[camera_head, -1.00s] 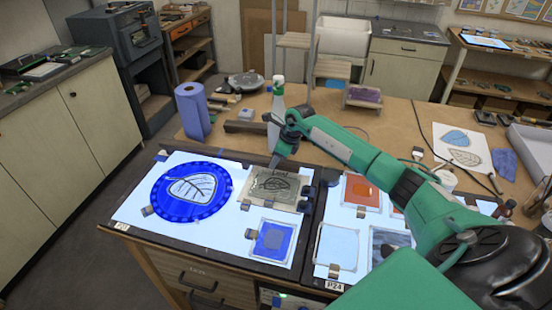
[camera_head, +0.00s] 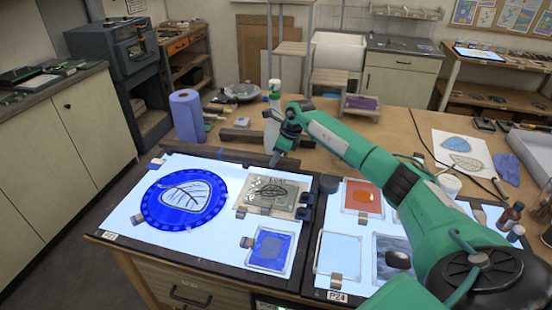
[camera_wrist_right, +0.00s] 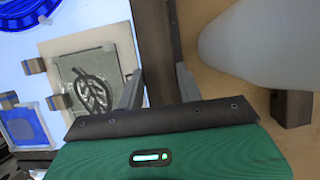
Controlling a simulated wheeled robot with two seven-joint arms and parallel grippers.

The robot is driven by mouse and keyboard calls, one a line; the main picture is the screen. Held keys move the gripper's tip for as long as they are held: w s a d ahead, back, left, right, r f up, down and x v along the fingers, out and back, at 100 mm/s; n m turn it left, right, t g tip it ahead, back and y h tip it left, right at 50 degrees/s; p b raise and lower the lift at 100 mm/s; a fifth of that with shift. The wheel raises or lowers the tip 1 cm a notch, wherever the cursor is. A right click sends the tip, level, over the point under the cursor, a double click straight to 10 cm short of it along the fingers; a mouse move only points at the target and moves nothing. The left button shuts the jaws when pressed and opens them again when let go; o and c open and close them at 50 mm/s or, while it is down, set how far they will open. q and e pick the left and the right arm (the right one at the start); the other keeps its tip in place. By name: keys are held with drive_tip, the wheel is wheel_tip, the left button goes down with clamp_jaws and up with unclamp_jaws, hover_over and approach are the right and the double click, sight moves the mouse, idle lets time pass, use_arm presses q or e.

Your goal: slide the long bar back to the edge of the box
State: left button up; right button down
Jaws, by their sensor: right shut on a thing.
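The long dark bar (camera_head: 216,151) lies along the back edge of the lit box (camera_head: 127,204), behind the glass pieces. My right gripper (camera_head: 275,163) is low at the bar's right part, with its fingers on either side of it. The right wrist view shows the bar (camera_wrist_right: 152,35) running between my right gripper's fingers (camera_wrist_right: 158,88), which are shut on it. The bar's part below the fingers is hidden by the gripper body. My left gripper is not in view.
A leaf plate (camera_head: 268,193) lies on the box close in front of the gripper. A white bottle (camera_head: 271,123) stands just behind it, with a dark block (camera_head: 242,136) and blue roll (camera_head: 187,117) to the left. A blue round piece (camera_head: 152,220) lies left on the box.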

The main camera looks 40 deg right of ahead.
drive_tip(key=c, duration=1.3)
unclamp_jaws()
drive_tip(key=shift+w+d+r, duration=0.1)
drive_tip(key=shift+d+r, duration=0.05)
drive_tip(key=shift+r, duration=0.05)
drive_tip(key=o, duration=0.4)
drive_tip(key=shift+f, duration=0.1)
drive_tip(key=shift+w+d+f, duration=0.1)
drive_tip(key=shift+r, duration=0.45)
drive_tip(key=b+v, duration=0.4)
drive_tip(key=v, duration=0.9)
drive_tip(key=shift+d+f, duration=0.1)
drive_tip(key=shift+d, duration=0.05)
